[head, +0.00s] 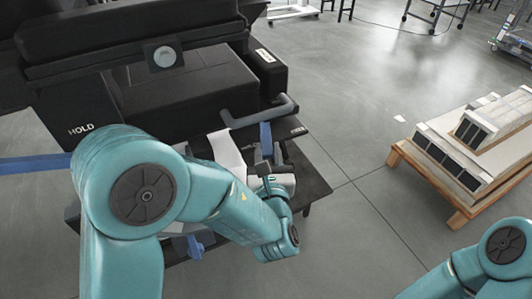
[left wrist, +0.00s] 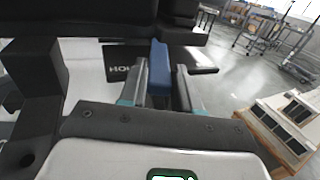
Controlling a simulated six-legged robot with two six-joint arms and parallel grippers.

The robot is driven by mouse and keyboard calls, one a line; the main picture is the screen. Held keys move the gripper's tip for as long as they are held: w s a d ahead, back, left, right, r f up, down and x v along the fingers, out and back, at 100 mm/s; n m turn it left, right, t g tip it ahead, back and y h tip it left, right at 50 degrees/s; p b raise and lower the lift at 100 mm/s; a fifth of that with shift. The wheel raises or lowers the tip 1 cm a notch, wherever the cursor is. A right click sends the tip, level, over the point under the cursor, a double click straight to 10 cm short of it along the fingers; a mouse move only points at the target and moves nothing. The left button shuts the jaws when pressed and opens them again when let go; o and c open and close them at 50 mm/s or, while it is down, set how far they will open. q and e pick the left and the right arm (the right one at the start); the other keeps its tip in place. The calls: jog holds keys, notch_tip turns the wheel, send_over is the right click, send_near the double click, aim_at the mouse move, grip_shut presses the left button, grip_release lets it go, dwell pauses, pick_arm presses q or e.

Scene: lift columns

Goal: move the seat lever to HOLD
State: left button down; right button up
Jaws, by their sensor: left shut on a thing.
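The seat lever (head: 266,138) is a blue upright bar at the front of a black seat-like unit (head: 185,85). My left gripper (head: 267,160) is shut on it, and in the left wrist view the blue lever (left wrist: 160,68) stands between the two fingers (left wrist: 160,90). In the left wrist view a partly hidden label (left wrist: 120,67) reading HO... is left of the lever. My right gripper is out of view.
A grey bent handle (head: 262,112) is close behind the lever. A small label (head: 297,131) beside it is too small to read. A wooden pallet (head: 425,172) with pale boxes stands at the right. The grey floor between is clear.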

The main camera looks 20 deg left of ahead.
pick_arm(q)
jog(key=shift+a, duration=0.1)
dwell(0.3)
jog(key=c, duration=1.2)
grip_release()
jog(key=shift+o, duration=0.2)
jog(key=shift+s, duration=0.1)
